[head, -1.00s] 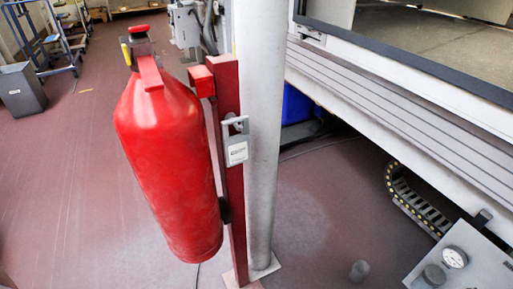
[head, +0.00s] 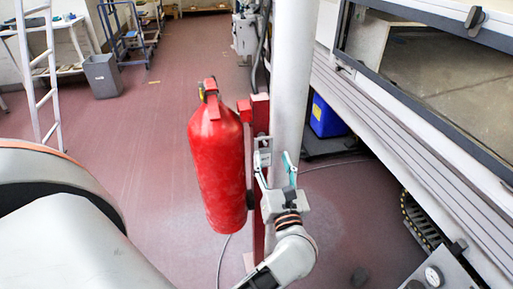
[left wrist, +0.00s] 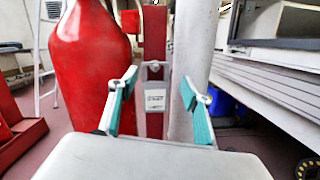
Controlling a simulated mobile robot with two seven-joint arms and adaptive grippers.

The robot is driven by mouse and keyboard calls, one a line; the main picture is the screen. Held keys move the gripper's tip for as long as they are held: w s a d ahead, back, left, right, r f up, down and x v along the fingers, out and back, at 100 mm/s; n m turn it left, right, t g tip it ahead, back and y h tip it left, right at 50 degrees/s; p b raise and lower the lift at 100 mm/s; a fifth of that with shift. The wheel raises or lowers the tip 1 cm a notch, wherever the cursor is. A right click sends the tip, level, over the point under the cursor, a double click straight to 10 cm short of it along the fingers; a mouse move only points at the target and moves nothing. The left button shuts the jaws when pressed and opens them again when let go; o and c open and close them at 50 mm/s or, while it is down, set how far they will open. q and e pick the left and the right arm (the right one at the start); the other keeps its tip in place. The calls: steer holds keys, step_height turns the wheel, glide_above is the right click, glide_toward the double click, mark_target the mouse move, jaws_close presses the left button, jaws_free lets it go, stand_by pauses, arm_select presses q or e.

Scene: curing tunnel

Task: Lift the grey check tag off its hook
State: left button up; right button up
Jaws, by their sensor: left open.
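The grey check tag (left wrist: 155,97) hangs on the front of a red post (left wrist: 154,35), below a pale hook (left wrist: 153,68) in the left wrist view. In the head view the tag (head: 264,158) is small and partly covered by my gripper. My left gripper (head: 273,163) is open in front of the post. In the left wrist view its teal-padded fingers (left wrist: 158,82) stand on either side of the tag, with gaps on both sides. Nothing is held. My right gripper is not in view.
A red fire extinguisher (head: 217,165) hangs close left of the post. A pale round column (head: 291,90) stands just behind and right. The tunnel's side panel (head: 400,125) fills the right. A blue bin (head: 327,117) is behind. Open floor (head: 150,140) lies left.

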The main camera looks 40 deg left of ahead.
mark_target(264, 151)
arm_select(q)
steer(key=w+a+f+n, duration=0.1)
steer(key=a, duration=0.1)
steer(key=w+a+n+g, duration=0.1)
steer(key=w+a, duration=0.1)
steer(key=w+a+f+n+g+p, duration=0.1)
steer(key=w+a, duration=0.1)
steer(key=shift+w+a+f, duration=0.1)
steer(key=shift+a+f, duration=0.2)
steer(key=c, duration=0.7)
